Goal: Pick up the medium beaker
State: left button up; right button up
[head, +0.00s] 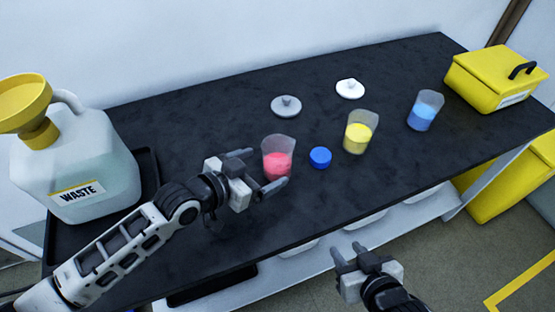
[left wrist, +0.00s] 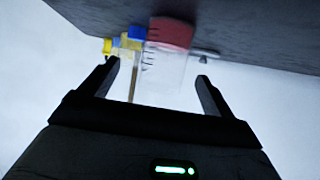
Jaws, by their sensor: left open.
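Three clear beakers stand upright on the black table: one with pink-red liquid (head: 277,160), one with yellow liquid (head: 358,133), one with blue liquid (head: 424,111). I cannot tell for sure which is the medium one. My left gripper (head: 258,170) is open at the red beaker, one finger on its far left side and one at its near right side. In the left wrist view the red beaker (left wrist: 167,55) appears upside down between the spread fingers (left wrist: 157,75), with no clear grip. My right gripper (head: 347,251) is open and empty in front of the table edge.
A blue cap (head: 320,157) lies between the red and yellow beakers. Two white lids (head: 286,105) (head: 350,88) lie behind. A waste jug (head: 88,165) with a yellow funnel (head: 24,103) stands left on a black tray (head: 150,178). A yellow case (head: 492,82) sits at the right end.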

aim_at(287, 152)
pick_arm(q)
jog(key=x, duration=0.6)
jog(key=shift+w+r, duration=0.15)
jog(key=shift+w, duration=0.4)
jog(key=c, duration=1.2)
